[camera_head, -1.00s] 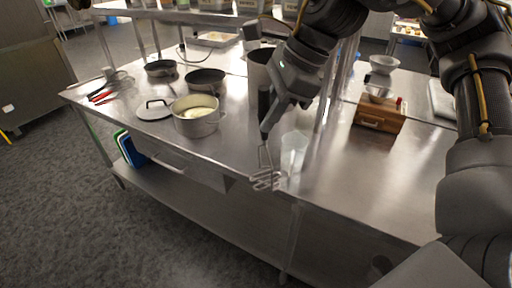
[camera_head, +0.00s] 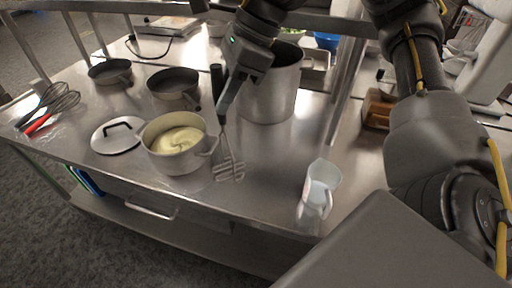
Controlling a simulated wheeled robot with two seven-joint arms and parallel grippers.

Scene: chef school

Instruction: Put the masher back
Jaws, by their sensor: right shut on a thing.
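My right gripper (camera_head: 222,108) is shut on the masher, just right of the cream pot. The masher's wire head (camera_head: 229,170) hangs at the lower end of a thin shaft, and a black handle part (camera_head: 216,78) shows beside the fingers. The head is over the steel table between the pot and the measuring jug; I cannot tell whether it touches the surface. The cream pot (camera_head: 157,158) holds pale yellow mash. My left gripper is not in view.
A tall steel pot (camera_head: 268,92) stands close behind my right gripper. A clear measuring jug (camera_head: 320,186) is near the front edge. A lid (camera_head: 112,138), two dark pans (camera_head: 173,83) (camera_head: 108,72), and a whisk with red-handled tools (camera_head: 40,121) lie left. A wooden box (camera_head: 376,110) sits right.

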